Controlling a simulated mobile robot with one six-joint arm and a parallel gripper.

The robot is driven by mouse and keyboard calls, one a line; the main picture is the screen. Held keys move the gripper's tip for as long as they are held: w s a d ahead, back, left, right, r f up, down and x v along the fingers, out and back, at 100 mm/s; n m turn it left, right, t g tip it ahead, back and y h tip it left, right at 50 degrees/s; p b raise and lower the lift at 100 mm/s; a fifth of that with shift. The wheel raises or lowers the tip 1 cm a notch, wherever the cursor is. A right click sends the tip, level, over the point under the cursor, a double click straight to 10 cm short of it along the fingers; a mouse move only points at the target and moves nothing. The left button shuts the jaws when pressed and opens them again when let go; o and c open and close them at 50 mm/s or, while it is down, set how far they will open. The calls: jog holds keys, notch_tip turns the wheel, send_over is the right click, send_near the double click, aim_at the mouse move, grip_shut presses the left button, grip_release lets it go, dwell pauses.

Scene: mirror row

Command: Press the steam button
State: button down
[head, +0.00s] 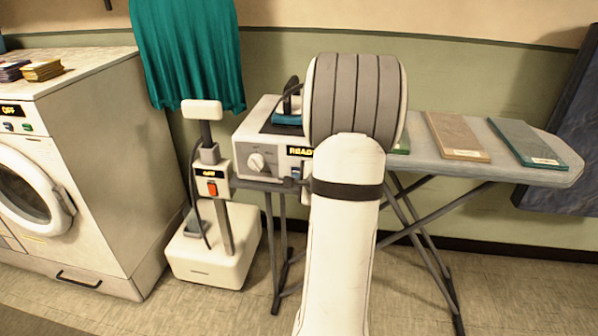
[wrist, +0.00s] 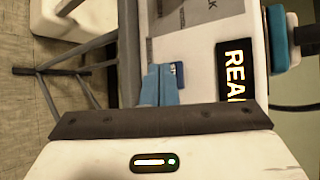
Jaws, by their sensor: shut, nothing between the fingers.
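The white steam station (head: 248,138) stands at the left end of the ironing board, with a round knob and a lit READY display (head: 299,151). The display also shows sideways in the wrist view (wrist: 235,75). A small dark blue button (wrist: 179,69) is on the station's front panel, partly hidden by my fingertips. My gripper (wrist: 160,68) is shut and empty, its light blue fingers close together. Its tips are at or just in front of the button; I cannot tell whether they touch.
A blue iron (head: 287,119) rests on the station. A white floor unit (head: 215,245) with an OFF display and orange switch (head: 212,188) stands left of it. A washing machine (head: 90,170) is farther left.

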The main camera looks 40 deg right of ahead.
jog(key=shift+d, duration=0.1)
dwell(0.4)
jog(key=shift+w+d+b, duration=0.25)
jog(key=shift+w+b, duration=0.05)
jog(key=shift+b, duration=0.15)
jog(key=shift+d, duration=0.1)
dwell(0.4)
jog(key=shift+s+a+b, duration=0.35)
jog(key=shift+a+b, duration=0.1)
jog(key=shift+b, duration=0.3)
